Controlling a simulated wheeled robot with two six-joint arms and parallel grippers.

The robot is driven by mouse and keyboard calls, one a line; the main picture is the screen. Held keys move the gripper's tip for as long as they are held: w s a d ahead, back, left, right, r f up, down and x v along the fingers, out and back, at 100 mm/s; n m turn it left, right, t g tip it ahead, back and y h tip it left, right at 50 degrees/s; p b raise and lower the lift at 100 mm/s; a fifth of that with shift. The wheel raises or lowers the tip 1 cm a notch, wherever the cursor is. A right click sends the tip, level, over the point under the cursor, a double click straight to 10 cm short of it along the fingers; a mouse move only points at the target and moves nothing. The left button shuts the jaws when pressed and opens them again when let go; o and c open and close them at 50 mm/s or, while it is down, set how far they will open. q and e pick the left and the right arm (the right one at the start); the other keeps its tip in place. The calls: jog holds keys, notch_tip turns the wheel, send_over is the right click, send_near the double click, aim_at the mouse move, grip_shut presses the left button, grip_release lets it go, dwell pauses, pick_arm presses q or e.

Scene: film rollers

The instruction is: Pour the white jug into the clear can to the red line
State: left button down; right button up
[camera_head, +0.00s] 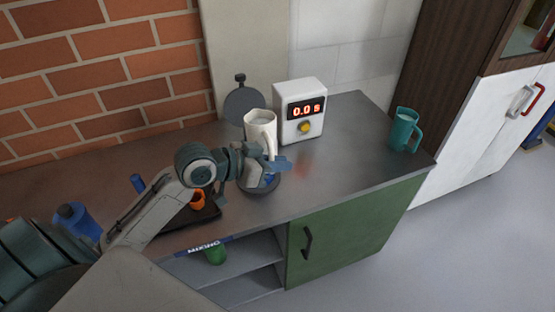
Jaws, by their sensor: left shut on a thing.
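The white jug (259,122) is upright, its open top showing pale contents. My left gripper (276,164) is shut on the jug at its handle side, and the jug appears held above the counter. Below the gripper is a dark round base (261,190) on the counter. The clear can is hard to make out; it may stand on this base, largely hidden by my gripper and the jug. The red line and any level in the can cannot be seen. My right gripper is not in view.
A white timer box (301,112) reading 0.0 s stands behind, beside a dark disc (241,106). A teal jug (405,130) stands near the right end. A dark tray (185,232) with an orange item and a blue bottle (77,221) are left. The counter's (345,140) right middle is clear.

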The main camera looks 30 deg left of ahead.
pick_arm(q)
jog(key=shift+s+d+r+p, duration=0.15)
jog(key=shift+r+p, duration=0.45)
jog(key=shift+r, duration=0.05)
notch_tip(320, 180, up, 6)
jog(key=n+g+h+p, duration=0.2)
jog(key=n+p, duration=0.1)
jog(key=p, duration=0.5)
jog(key=shift+s+d+r+n, duration=0.2)
jog(key=shift+s+d+n, duration=0.15)
jog(key=shift+d+n, duration=0.05)
jog(key=shift+r, duration=0.15)
dwell(0.7)
jog(key=shift+r+h+p, duration=0.3)
jog(key=shift+p, duration=0.35)
dwell(0.4)
jog(key=shift+a+r+n+g+p, duration=0.1)
jog(key=shift+r+n+g+p, duration=0.2)
jog(key=shift+n+p, duration=0.15)
dwell(0.7)
dwell(1.1)
jog(key=shift+w+a+r+n+h+p, duration=0.15)
jog(key=shift+r+n+h+p, duration=0.3)
jog(key=shift+p, duration=0.35)
dwell(0.9)
